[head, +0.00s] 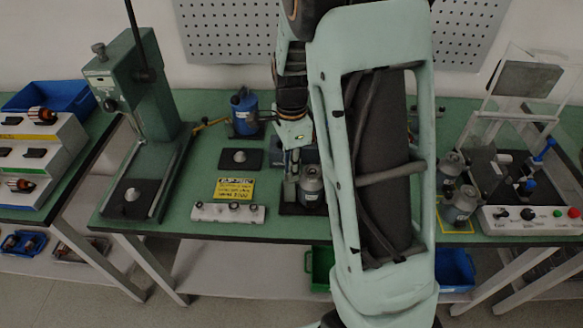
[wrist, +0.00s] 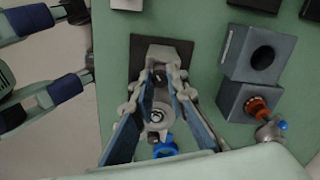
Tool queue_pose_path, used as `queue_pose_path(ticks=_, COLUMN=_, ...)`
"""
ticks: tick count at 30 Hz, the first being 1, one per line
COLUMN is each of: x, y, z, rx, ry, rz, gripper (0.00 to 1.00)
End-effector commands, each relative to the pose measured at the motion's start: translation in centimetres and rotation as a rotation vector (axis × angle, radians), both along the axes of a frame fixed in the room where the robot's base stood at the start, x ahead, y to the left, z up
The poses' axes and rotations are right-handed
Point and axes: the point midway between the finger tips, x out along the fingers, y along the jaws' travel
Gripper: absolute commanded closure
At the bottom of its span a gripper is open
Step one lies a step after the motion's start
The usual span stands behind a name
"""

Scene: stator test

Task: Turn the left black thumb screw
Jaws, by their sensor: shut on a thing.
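My gripper (head: 291,172) reaches down over a small fixture on the bench, beside an upright grey cylinder (head: 312,184). In the wrist view, its two long fingers (wrist: 162,72) come together over the fixture. They are shut on a small dark part between the tips, which looks like the black thumb screw (wrist: 157,79). The fingers hide most of it, and a second thumb screw cannot be made out. The fixture's black base plate (wrist: 188,46) shows around the tips. A round metal part (wrist: 155,116) and a blue part (wrist: 166,146) show between the fingers.
Grey blocks (wrist: 238,100) with a round hole and an orange knob stand close on the right in the wrist view. A green press (head: 150,110), a blue container (head: 244,112), a yellow sign (head: 234,188) and a white holder (head: 228,212) stand left. A test station (head: 515,185) stands right.

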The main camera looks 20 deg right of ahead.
Motion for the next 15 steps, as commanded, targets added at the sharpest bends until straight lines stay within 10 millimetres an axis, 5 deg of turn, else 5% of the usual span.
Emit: queue_pose_path(ticks=15, x=-0.03, y=-0.05, z=0.03, rx=0.000, ry=-0.001, rz=0.403, gripper=1.00)
